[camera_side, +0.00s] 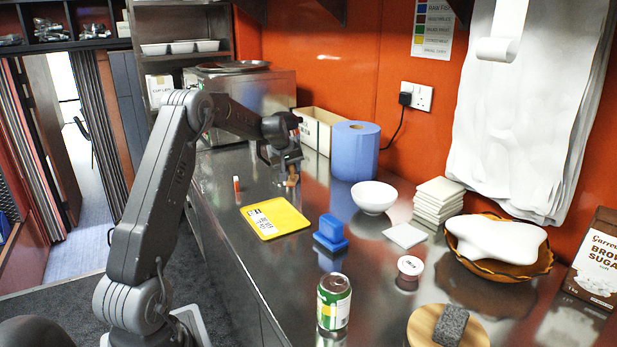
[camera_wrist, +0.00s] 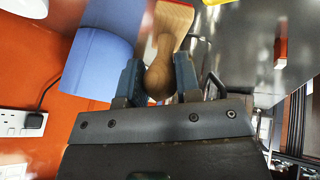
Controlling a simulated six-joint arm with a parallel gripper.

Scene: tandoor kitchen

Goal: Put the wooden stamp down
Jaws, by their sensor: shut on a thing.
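The wooden stamp (camera_wrist: 160,62) is between the fingers of my gripper (camera_wrist: 158,80) in the wrist view, gripped by its rounded handle. Its flat wooden base points away from the gripper. In the side view my gripper (camera_side: 285,168) is at the far part of the steel counter (camera_side: 290,262), left of the blue paper roll. The stamp (camera_side: 291,181) shows there as a small brown shape under the fingers. I cannot tell whether its base touches the counter.
A blue roll (camera_side: 355,150) and a cardboard box (camera_side: 314,130) stand close behind my gripper.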

